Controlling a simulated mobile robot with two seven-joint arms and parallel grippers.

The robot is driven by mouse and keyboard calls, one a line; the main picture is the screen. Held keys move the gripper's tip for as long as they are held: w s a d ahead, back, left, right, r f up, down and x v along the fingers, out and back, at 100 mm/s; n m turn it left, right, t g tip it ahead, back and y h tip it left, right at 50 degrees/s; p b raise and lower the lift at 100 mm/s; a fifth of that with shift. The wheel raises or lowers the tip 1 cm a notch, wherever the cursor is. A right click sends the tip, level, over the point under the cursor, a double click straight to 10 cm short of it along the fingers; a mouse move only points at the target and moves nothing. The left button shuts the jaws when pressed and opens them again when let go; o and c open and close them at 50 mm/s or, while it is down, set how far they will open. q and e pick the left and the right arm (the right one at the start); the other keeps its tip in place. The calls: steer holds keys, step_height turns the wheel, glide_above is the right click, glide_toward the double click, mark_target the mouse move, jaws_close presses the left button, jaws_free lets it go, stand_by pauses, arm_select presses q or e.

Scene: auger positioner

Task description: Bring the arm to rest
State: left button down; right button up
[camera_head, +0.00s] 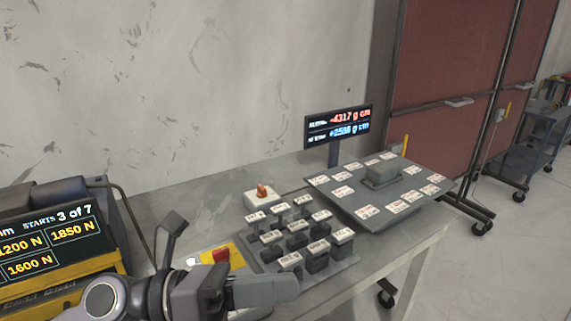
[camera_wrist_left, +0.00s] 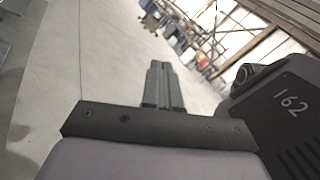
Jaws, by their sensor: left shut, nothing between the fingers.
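My left arm comes in at the bottom of the head view, in front of the table. Its gripper (camera_head: 272,290) points right, near the front of the weight rack, with nothing held. In the left wrist view its two fingers (camera_wrist_left: 164,85) are together. A grey square plate (camera_head: 345,205) stands on the table with several white labels and a grey block (camera_head: 382,174) near its back middle. A display (camera_head: 338,126) behind it shows about -4317 g cm in red and a blue line that I read as +2598 g cm. My right gripper is not in view.
A rack of several dark labelled weights (camera_head: 317,254) stands left of the plate. An orange knob on a white box (camera_head: 263,197) is behind it. A red button on a yellow base (camera_head: 221,256) and a yellow-framed screen (camera_head: 45,245) are at the left.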

arm_select(q)
steer(key=w+a+r+n+t+y, duration=0.1)
steer(key=w+a+r+n+t, duration=0.15)
steer(key=n+t, duration=0.6)
steer(key=w+a+r+n+t+y, duration=0.2)
steer(key=w+a+n+t, duration=0.15)
steer(key=n+t, duration=0.5)
steer(key=w+a+f+n+y, duration=0.2)
steer(key=a+f+n+y, duration=0.85)
steer(key=n+y, duration=0.55)
steer(key=s+a+f+n+g, duration=0.5)
steer(key=s+f+n+g, duration=0.25)
steer(key=f, duration=0.45)
steer(key=s+f+n+g, duration=0.2)
steer(key=s+f+g, duration=0.2)
steer(key=s, duration=0.3)
steer(key=s+f+n+g, duration=0.3)
steer(key=s+f+g, duration=0.1)
steer(key=s, duration=0.3)
steer(key=w+d+f+m+t+h, duration=0.1)
steer(key=w+d+f+t+h, duration=0.1)
steer(key=w+f+t, duration=0.4)
step_height(320, 180, down, 3)
steer(key=shift+w+d+f+t, duration=0.15)
steer(key=shift+w+d+t, duration=0.2)
steer(key=shift+t, duration=0.3)
steer(key=c, duration=1.8)
jaws_free()
